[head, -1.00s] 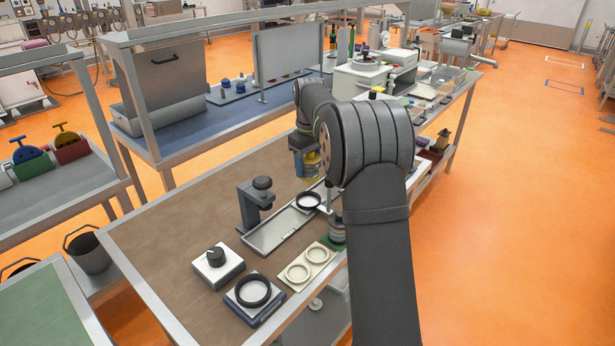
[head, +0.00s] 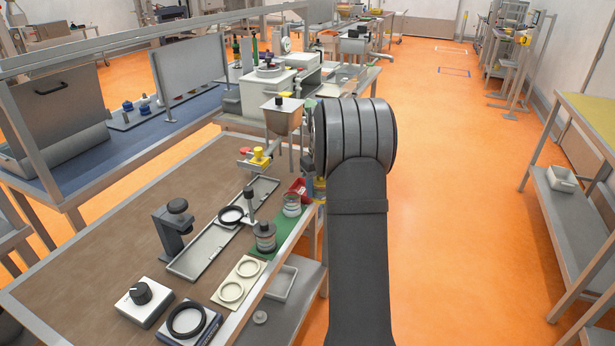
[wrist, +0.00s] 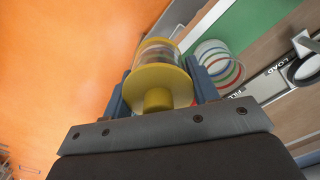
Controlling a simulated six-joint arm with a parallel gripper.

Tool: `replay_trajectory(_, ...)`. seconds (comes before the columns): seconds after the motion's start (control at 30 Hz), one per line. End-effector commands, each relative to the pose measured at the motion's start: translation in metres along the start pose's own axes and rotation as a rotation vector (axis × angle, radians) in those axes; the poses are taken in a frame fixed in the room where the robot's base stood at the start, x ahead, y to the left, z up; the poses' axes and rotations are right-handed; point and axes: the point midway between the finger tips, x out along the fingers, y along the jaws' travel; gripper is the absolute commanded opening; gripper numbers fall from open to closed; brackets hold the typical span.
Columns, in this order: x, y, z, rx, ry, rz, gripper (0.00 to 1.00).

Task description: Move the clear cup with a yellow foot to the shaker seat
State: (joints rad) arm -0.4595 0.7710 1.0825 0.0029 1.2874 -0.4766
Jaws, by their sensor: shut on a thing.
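In the wrist view my gripper (wrist: 160,85) is shut on the clear cup with a yellow foot (wrist: 157,80); the round yellow foot faces the camera. In the head view my arm hides most of the gripper, and only a bit of yellow (head: 320,186) shows beside the arm, past the table's right edge. A black ring on a blue-grey base (head: 187,320) is at the near end of the table, far from the gripper; it may be the shaker seat, but I cannot tell for certain.
Another clear cup with coloured bands (head: 292,206) and a dark banded jar (head: 264,238) stand on a green mat. A long tray (head: 190,262), a cream two-ring plate (head: 240,278), a black-knobbed white box (head: 143,302) and a clamp-like stand (head: 172,230) occupy the table. Its left side is clear.

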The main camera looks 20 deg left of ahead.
Motion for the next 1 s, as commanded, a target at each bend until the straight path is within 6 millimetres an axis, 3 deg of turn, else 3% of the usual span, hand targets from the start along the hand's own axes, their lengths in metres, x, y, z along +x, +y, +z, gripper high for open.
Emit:
replay_trajectory(0.27,0.011,-0.051,0.028,-0.027,0.003,0.001,0.31)
replay_trajectory(0.5,0.028,-0.113,0.076,-0.058,0.009,0.002,0.31)
replay_trajectory(0.77,0.042,-0.165,0.124,-0.097,0.015,0.003,0.31)
replay_trajectory(1.0,0.023,-0.229,0.124,-0.260,0.014,0.001,0.31)
